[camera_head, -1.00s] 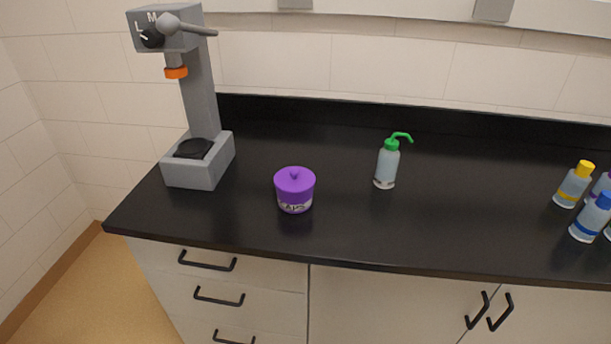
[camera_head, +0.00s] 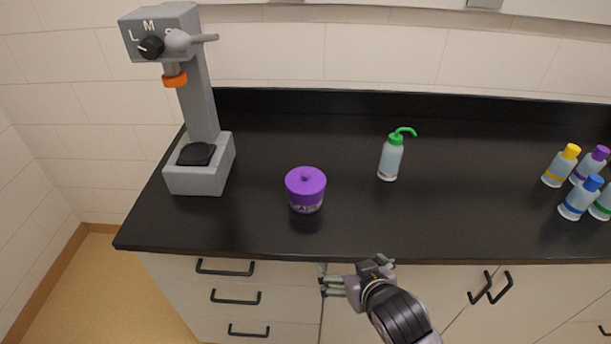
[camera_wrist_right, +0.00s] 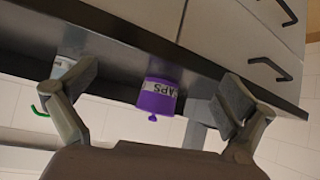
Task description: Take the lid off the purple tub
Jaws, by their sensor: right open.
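The purple tub (camera_head: 306,205) stands upright on the black counter, left of the middle. Its purple lid (camera_head: 306,181) with a small knob is on it. In the right wrist view the tub (camera_wrist_right: 160,88) appears upside down between the fingers, some way beyond them, with its label partly readable. My right gripper (camera_head: 328,280) is open and empty in front of the counter's front edge, below and slightly right of the tub, and apart from it. In the right wrist view the right gripper's (camera_wrist_right: 155,100) two fingers are spread wide. My left gripper is not in view.
A wash bottle (camera_head: 390,160) with a green spout stands right of the tub. Several colour-capped bottles (camera_head: 578,198) stand far right. The counter around the tub is clear.

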